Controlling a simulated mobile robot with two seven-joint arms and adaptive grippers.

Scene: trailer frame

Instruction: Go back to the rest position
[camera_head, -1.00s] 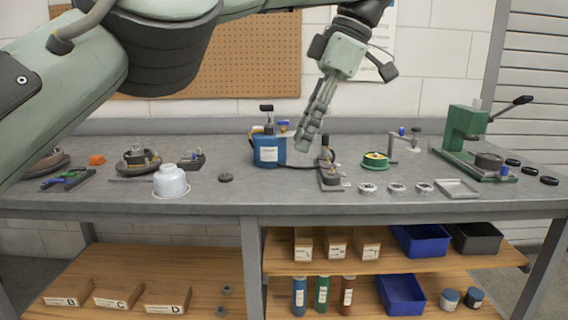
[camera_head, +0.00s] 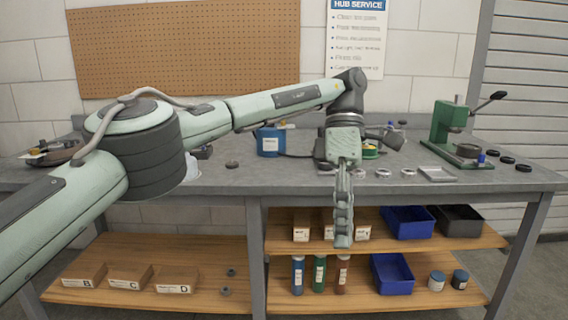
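My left arm reaches in from the left across the workbench (camera_head: 228,187). My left gripper (camera_head: 342,240) points down in front of the bench's front edge, with its tips over the shelf area below. Its fingers appear close together in line, and I see nothing held; from this angle I cannot tell whether they are open or shut. My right gripper is not in view.
The blue container (camera_head: 270,142) and green press (camera_head: 447,125) stand on the bench. My arm hides much of the bench's left side. Bins, including a blue bin (camera_head: 408,221), and bottles sit on the shelves below. The bench's right front is clear.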

